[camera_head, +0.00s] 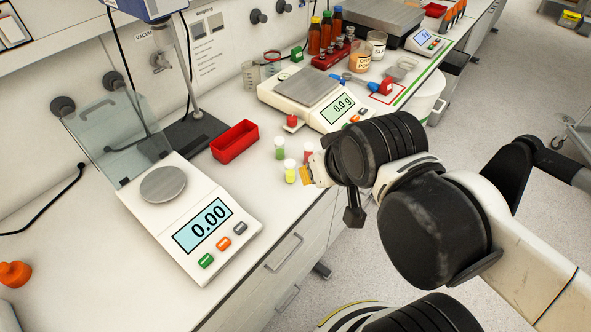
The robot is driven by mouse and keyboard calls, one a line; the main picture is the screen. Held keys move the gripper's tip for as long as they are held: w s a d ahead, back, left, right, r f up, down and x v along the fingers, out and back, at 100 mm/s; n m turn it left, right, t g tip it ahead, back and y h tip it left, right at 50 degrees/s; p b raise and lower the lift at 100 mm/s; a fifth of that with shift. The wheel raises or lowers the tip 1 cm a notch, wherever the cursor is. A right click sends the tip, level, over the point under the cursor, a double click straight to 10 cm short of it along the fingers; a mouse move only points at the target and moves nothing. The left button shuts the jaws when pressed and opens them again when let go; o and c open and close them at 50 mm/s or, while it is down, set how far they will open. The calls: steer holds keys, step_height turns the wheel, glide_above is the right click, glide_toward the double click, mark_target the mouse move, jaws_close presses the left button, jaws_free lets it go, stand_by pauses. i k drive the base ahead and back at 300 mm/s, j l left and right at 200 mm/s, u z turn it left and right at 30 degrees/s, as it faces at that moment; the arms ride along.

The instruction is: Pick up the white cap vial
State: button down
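Three small vials stand close together on the white bench near its front edge. One has a white cap and green contents (279,150). One has a white cap and yellow contents (290,172). A reddish vial (307,153) stands behind them, right beside my gripper. My gripper (309,172) reaches in from the right, at bench-edge height in the picture, just right of the yellow vial. Its fingers are small and partly hidden by my wrist, so I cannot tell whether they are open or touching a vial.
A red tray (234,141) lies left of the vials. A balance reading 0.00 (190,215) stands at the front left, and another scale (320,98) stands behind the vials. Bottles (326,30) and beakers (360,57) stand farther back. Bare bench lies around the vials.

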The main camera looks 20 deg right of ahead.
mark_target(290, 164)
steer(key=l+u, duration=0.1)
steer(key=l, duration=0.3)
steer(key=k+l+u, duration=0.15)
steer(key=l, duration=0.25)
steer(key=k+l+u, duration=0.1)
steer(key=l, duration=0.3)
steer(key=k+l+u, duration=0.1)
steer(key=l, duration=0.3)
